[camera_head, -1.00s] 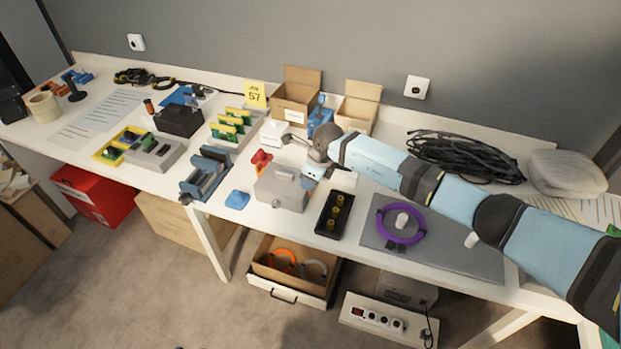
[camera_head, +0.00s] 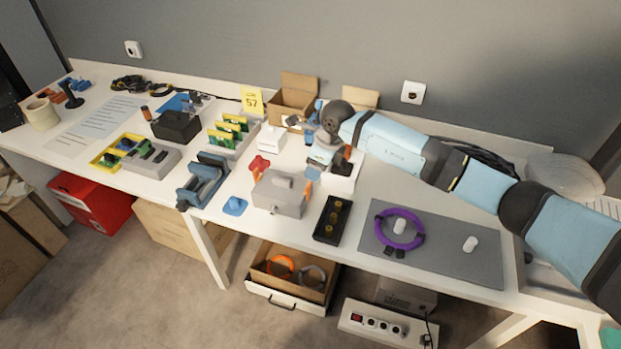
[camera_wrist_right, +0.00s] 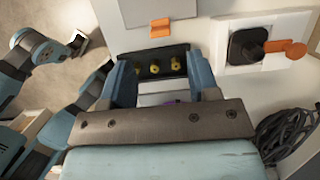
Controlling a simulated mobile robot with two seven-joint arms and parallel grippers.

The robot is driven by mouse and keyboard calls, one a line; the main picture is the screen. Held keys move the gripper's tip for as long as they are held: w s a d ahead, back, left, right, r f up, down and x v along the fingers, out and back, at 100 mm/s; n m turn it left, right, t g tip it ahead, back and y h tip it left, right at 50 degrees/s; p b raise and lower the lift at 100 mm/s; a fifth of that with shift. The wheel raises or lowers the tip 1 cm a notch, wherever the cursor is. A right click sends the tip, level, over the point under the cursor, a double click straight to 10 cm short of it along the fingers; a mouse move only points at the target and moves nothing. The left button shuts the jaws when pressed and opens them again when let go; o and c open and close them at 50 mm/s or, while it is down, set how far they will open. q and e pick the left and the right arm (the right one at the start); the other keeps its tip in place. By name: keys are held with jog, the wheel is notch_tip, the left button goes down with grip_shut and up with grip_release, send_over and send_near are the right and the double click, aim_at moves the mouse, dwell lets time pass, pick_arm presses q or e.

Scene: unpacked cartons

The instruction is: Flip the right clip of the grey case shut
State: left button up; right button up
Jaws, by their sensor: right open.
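The grey case (camera_head: 278,195) stands on the white table with its lid down and a handle on top. A corner of the case (camera_wrist_right: 155,8) shows at the top of the right wrist view, with an orange clip (camera_wrist_right: 160,28) on its side. I cannot tell whether this clip is latched. My right gripper (camera_head: 316,168) is behind and to the right of the case, above the table. In the right wrist view its two blue fingers (camera_wrist_right: 162,82) are apart with nothing held. My left gripper is not in the head view; parts of my left arm show in the wrist view.
A black tray with yellow pieces (camera_head: 332,222) lies right of the case. A white box with a black and orange part (camera_head: 343,172) is beside my gripper. A blue lid (camera_head: 235,206) and a red part (camera_head: 260,163) lie left. A purple ring (camera_head: 399,229) is on a grey mat.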

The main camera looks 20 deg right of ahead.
jog(key=v, duration=0.5)
jog(key=shift+r, duration=0.1)
